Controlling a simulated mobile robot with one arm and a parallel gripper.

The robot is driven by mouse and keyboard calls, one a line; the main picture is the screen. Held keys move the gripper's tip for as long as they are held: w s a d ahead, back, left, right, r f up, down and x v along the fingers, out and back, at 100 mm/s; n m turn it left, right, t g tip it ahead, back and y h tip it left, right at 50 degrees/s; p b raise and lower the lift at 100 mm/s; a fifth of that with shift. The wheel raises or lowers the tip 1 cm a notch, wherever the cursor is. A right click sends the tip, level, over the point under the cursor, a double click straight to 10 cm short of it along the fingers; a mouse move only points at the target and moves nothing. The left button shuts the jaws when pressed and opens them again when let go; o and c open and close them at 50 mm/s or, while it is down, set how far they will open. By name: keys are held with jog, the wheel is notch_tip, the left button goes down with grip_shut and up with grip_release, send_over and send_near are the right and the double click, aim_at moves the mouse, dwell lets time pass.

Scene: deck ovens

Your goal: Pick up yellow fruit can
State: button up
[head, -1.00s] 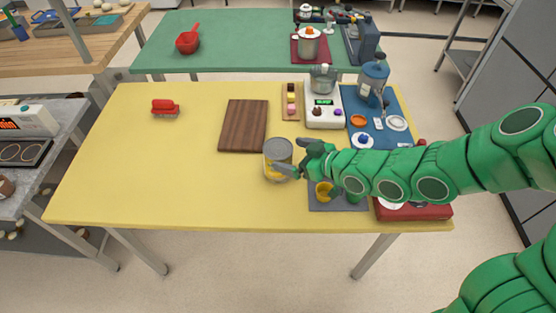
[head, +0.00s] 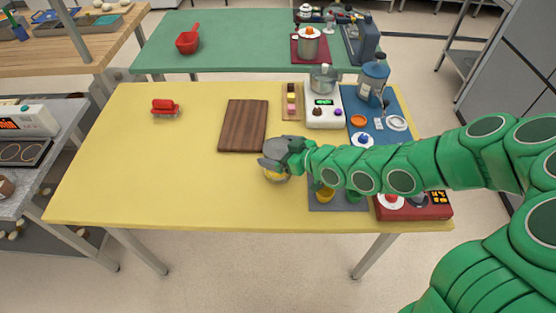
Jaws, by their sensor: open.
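The yellow fruit can (head: 277,176) stands on the yellow table (head: 160,180), just front-right of the brown cutting board. Only its lower front shows, a yellow label with a pale rim. My gripper (head: 272,160) is over the top of the can and hides most of it. The grey jaws are open, and I cannot tell whether they touch the can.
A wooden cutting board (head: 243,126) lies behind and left of the can. A grey mat (head: 320,205) with a yellow cup (head: 324,193) is to the right. A white scale (head: 323,118) stands behind. A red brush (head: 165,106) lies far left. The table's left and front are clear.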

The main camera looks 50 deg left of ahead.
jog(key=shift+c, duration=0.5)
jog(key=c, duration=1.1)
jog(key=shift+r, duration=0.1)
jog(key=shift+c, duration=0.2)
